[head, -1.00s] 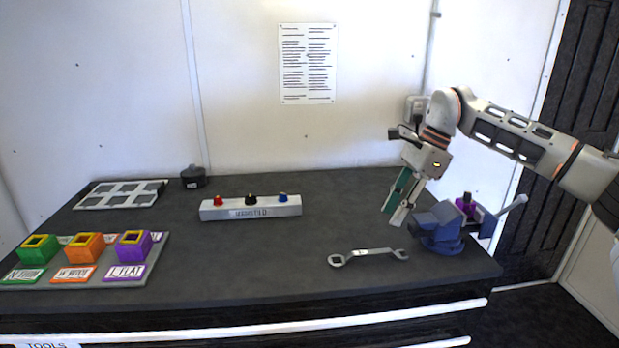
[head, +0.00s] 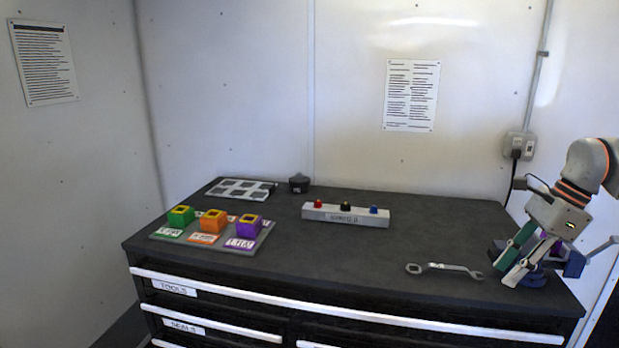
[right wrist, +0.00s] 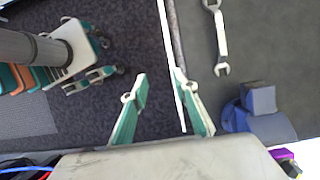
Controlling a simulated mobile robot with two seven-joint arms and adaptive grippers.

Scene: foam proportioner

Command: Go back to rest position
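My right gripper (head: 503,276) is at the right end of the bench in the head view, its fingers pointing down and to the left. In the right wrist view its two green-and-white fingers (right wrist: 158,85) are apart with nothing between them, above the bench's front edge. The blue vise (head: 535,277) is partly hidden behind the gripper in the head view; in the right wrist view it (right wrist: 258,112) is right of the fingers.
The bench (head: 330,255) holds a double-ended wrench (head: 443,268), a grey manifold block with coloured knobs (head: 345,214), a tray with green, orange and purple blocks (head: 246,244), a grey frame (head: 241,189) and a dark pot (head: 299,183). The bench's middle is clear.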

